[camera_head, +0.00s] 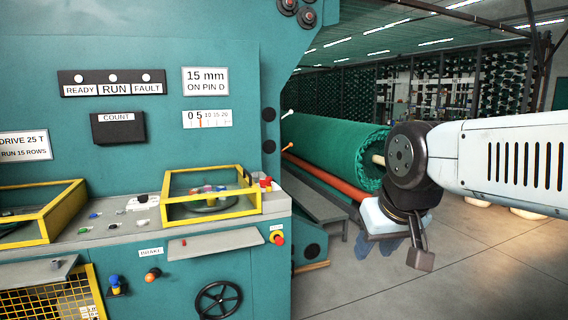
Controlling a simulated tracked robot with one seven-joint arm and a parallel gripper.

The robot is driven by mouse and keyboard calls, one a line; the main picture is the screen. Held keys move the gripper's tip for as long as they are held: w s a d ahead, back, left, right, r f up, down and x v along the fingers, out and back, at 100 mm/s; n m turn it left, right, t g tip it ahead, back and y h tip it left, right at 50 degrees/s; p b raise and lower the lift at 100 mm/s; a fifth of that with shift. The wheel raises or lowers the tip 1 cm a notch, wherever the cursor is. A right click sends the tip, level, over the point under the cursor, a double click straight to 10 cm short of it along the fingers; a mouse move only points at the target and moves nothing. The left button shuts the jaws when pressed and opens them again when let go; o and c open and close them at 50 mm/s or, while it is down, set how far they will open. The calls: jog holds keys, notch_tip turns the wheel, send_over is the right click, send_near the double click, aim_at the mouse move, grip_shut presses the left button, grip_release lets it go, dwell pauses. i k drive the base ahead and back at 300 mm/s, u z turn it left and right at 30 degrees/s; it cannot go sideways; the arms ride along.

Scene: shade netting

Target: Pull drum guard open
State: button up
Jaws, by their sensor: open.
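A yellow-framed guard with clear panels (211,169) stands on the console of the teal machine, right of centre on its top. It looks shut, over a round dark part with coloured pieces. A second yellow-framed guard (45,219) is at the left, cut off by the picture edge. I cannot tell which one is the drum guard. My gripper (388,246) hangs at the right, pointing down, open and empty. It is well apart from both guards, in front of the green roll. Its fingertips are small and partly unclear.
The console (120,232) carries switches, with a grey ledge (214,243), a red knob (277,238) and a black handwheel (218,300) on its front. A yellow mesh panel (70,300) is lower left. A green netting roll (325,145) lies behind my gripper. The floor at right is clear.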

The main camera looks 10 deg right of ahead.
aim_at(164, 200)
jog(key=z, duration=0.1)
jog(key=i, duration=1.1)
jog(key=u, duration=0.65)
jog(key=i, duration=0.4)
jog(key=u, duration=0.3)
jog(key=k, duration=0.85)
jog(key=u, duration=0.2)
jog(key=i, duration=0.85)
jog(key=z, duration=0.1)
